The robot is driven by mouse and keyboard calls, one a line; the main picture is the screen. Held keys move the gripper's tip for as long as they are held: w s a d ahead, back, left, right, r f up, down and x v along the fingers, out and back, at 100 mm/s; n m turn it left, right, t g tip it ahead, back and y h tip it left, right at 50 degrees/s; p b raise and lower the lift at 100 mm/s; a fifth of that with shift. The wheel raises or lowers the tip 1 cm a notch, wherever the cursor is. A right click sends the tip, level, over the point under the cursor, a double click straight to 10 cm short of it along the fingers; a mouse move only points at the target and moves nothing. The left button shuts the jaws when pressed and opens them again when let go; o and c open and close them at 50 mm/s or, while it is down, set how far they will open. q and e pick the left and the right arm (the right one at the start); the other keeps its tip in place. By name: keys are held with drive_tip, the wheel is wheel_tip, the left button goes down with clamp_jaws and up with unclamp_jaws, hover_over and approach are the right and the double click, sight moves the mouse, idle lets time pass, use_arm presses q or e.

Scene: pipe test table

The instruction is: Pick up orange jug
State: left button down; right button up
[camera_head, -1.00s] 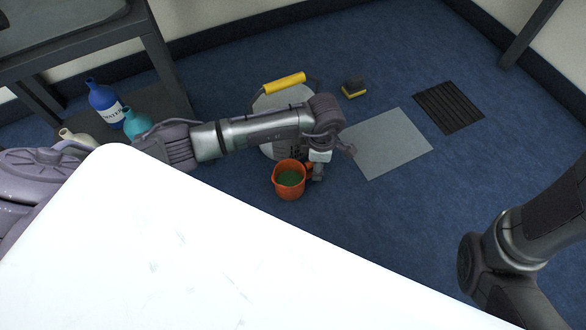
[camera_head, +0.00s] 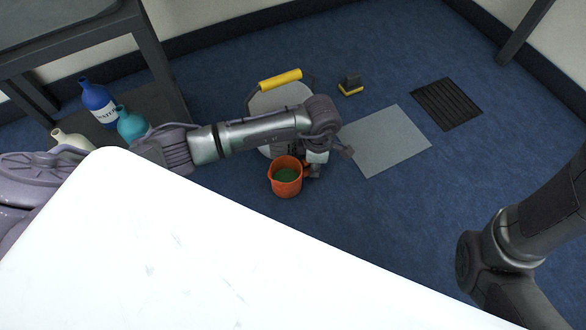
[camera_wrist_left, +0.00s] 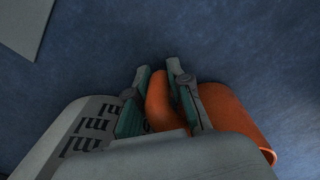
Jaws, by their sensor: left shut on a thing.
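The orange jug (camera_head: 286,184) shows in the head view just beyond the edge of the white table, upright, with green inside. My left gripper (camera_head: 310,170) is at the jug's right side, by its handle. In the left wrist view the fingers of my left gripper (camera_wrist_left: 158,78) are shut on the orange handle, and the jug body (camera_wrist_left: 236,122) is to the right of them. Part of the jug is hidden by the gripper. Only part of my right arm shows at the right edge of the head view; its gripper is out of view.
A grey bucket (camera_head: 262,102) with a yellow handle (camera_head: 280,79) stands behind my left arm. A grey mat (camera_head: 388,141), a black grate (camera_head: 447,104) and a black-yellow block (camera_head: 351,85) lie on the blue floor. Bottles (camera_head: 98,103) stand at left. The white table (camera_head: 180,240) fills the front.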

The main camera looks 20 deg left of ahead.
use_arm(q)
drive_tip(key=shift+r+p, duration=0.65)
drive_tip(key=shift+r, duration=0.05)
drive_tip(key=r+p, duration=0.4)
drive_tip(key=shift+s+d, duration=0.1)
drive_tip(key=shift+d, duration=0.25)
drive_tip(key=s+d+r+p, duration=0.4)
drive_tip(key=d+r+p, duration=0.1)
drive_tip(key=d, duration=0.5)
drive_tip(key=shift+r+p, duration=0.3)
drive_tip(key=shift+p, duration=0.45)
drive_tip(key=shift+s, duration=0.1)
